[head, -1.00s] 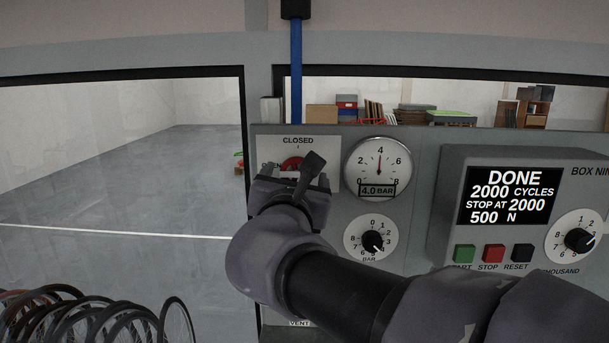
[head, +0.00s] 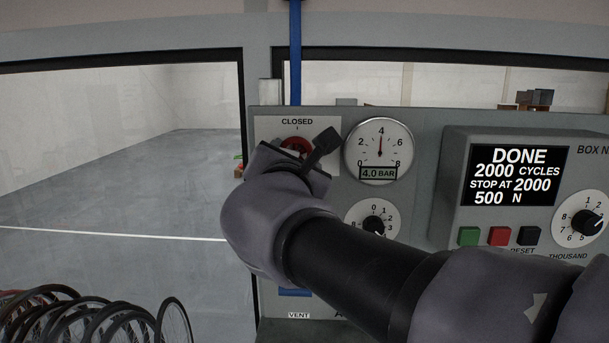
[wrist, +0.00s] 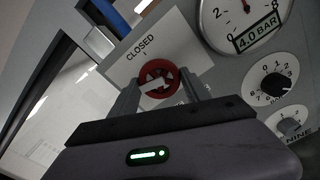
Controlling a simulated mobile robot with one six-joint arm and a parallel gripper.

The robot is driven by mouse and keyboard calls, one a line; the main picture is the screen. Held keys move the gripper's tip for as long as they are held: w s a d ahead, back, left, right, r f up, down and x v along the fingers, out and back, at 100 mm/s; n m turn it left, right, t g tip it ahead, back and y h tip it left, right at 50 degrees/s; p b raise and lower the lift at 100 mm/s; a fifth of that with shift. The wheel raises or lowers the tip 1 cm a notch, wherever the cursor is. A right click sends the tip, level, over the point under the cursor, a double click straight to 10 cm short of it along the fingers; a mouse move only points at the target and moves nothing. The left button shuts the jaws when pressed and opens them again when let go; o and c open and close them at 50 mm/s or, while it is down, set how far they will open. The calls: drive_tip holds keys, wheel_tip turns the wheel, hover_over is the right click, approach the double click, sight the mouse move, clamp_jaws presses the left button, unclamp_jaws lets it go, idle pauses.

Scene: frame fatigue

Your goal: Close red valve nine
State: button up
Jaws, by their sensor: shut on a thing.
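The red valve (wrist: 158,80) is a round red knob with a white bar on a white plate (wrist: 182,45) marked CLOSED. In the wrist view the white bar lies across the knob, slanting to the lower left, away from the CLOSED mark above. My gripper (wrist: 159,86) is shut on the knob, one finger on each side. In the head view the knob's red top (head: 298,144) shows above my gripper (head: 292,155), which hides the rest of it and the plate's left lettering.
A pressure gauge (head: 379,148) reading 4.0 BAR is right of the valve, with a BAR dial (head: 372,221) below it. A box with a display (head: 515,176) reading DONE and coloured buttons stands further right. Bicycle wheels (head: 85,325) are at lower left.

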drive_tip(key=shift+a+m+b, duration=0.1)
drive_tip(key=shift+m+b, duration=7.15)
drive_tip(key=shift+m, duration=0.15)
drive_tip(key=shift+r, duration=0.15)
drive_tip(key=o, duration=1.4)
